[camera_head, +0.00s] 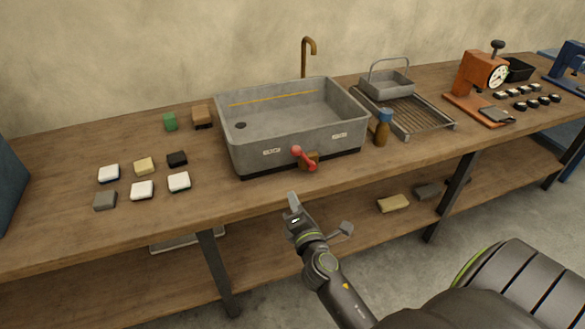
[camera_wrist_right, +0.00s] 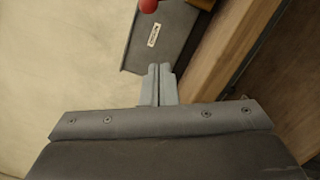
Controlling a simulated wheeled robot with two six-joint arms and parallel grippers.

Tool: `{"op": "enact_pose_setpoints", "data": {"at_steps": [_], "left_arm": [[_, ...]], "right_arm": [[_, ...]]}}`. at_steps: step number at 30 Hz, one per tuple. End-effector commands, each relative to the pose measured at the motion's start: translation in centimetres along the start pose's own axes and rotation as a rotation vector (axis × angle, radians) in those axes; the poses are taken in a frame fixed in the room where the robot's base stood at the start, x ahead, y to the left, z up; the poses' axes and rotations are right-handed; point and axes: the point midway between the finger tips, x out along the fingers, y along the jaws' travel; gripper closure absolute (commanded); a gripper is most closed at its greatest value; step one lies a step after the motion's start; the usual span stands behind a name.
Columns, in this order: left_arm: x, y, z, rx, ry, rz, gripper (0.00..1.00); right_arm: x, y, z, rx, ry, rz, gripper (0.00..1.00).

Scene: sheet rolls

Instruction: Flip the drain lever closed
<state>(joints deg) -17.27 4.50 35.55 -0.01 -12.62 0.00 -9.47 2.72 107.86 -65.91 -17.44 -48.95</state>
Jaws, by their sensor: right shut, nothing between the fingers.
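The drain lever (camera_head: 304,158) is a red handle with a round red knob, on a brown block at the front wall of the grey sink (camera_head: 236,154). The handle slants, with the knob at its upper left end. In the right wrist view the red knob (camera_wrist_right: 148,5) shows at the top edge, beside the sink's front wall (camera_wrist_right: 160,40) with a white label. My right gripper (camera_head: 293,201) is shut and empty, in front of the bench edge, below the lever and apart from it. Its closed fingers (camera_wrist_right: 158,84) also show in the right wrist view. My left gripper is out of view.
The wooden bench (camera_head: 70,225) carries several small blocks at left, a brass tap (camera_head: 304,58) behind the sink, and an amber bottle (camera_head: 382,128) right of the lever. A drain rack (camera_head: 425,114) and an orange press (camera_head: 472,80) stand further right.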

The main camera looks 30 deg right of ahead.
Motion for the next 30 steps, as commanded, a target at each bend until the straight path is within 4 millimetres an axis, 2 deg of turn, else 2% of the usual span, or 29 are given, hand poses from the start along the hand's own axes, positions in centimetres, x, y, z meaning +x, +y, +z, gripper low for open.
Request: {"op": "enact_pose_setpoints", "data": {"at_steps": [5, 19, 24, 30], "left_arm": [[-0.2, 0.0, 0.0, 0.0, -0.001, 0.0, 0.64], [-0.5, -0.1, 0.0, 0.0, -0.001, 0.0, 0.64], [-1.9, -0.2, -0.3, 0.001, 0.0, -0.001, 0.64], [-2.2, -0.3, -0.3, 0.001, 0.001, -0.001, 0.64]], "right_arm": [[1.3, 0.1, 0.0, 0.0, 0.001, 0.001, 1.0], [10.1, 0.0, 0.0, -0.001, 0.0, 0.0, 1.0], [10.7, 0.2, 2.6, -0.002, 0.0, -0.001, 1.0], [10.9, 0.0, 3.8, 0.001, 0.001, -0.001, 1.0]]}}
